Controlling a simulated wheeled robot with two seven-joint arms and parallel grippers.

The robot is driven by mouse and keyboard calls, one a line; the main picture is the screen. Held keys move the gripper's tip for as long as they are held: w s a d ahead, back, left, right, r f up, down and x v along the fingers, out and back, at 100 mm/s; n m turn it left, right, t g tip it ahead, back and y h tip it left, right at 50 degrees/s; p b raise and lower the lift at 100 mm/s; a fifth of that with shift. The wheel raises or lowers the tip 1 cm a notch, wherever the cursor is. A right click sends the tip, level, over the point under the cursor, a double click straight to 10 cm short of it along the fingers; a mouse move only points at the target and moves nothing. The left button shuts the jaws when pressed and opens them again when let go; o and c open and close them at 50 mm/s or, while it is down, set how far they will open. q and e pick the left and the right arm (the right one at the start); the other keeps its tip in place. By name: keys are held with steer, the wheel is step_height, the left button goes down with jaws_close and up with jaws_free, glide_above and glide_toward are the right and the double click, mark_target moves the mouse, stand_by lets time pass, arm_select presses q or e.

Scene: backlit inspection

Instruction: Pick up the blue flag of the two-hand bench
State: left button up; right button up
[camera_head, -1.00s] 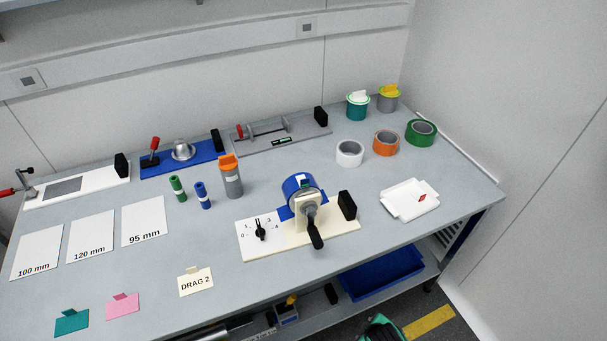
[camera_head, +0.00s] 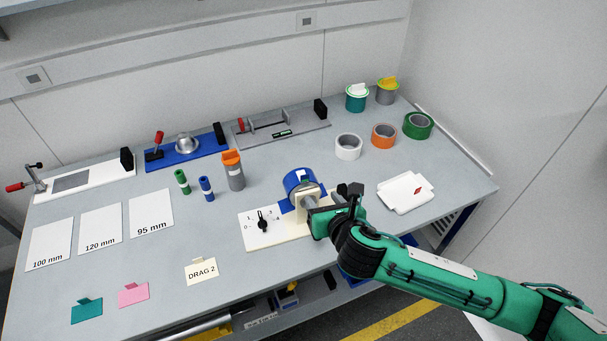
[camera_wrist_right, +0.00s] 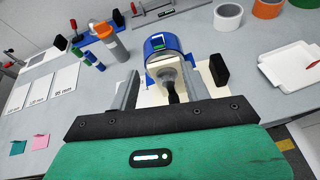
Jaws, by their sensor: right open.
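A white bench fixture (camera_head: 262,228) with a numbered dial carries a blue roll (camera_head: 299,182). A flat blue piece (camera_head: 285,208) shows beside the roll; I cannot tell for sure whether it is the blue flag. My right gripper (camera_head: 328,202) is open over the fixture's front and hides part of it. In the right wrist view, its two grey fingers (camera_wrist_right: 161,88) stand either side of the fixture's dark handle (camera_wrist_right: 172,92). The blue roll (camera_wrist_right: 158,46) is beyond the fingertips. No blue flag is seen between the fingers. My left gripper is out of view.
An orange-topped grey cylinder (camera_head: 234,172) and green and blue markers (camera_head: 206,188) stand left of the fixture. A white tray (camera_head: 404,193) lies to its right, and tape rolls (camera_head: 384,136) behind.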

steer(key=n, duration=0.1)
steer(key=p, duration=0.2)
glide_toward(305, 176)
steer(key=x, duration=0.4)
steer(key=shift+w+f, duration=0.15)
steer(key=shift+w, duration=0.25)
steer(key=shift+p+x, duration=0.85)
steer(key=shift+x, duration=1.35)
steer(key=shift+w+a+f, duration=0.25)
steer(key=shift+w, duration=0.1)
steer(key=shift+c, duration=0.2)
steer(key=c, duration=1)
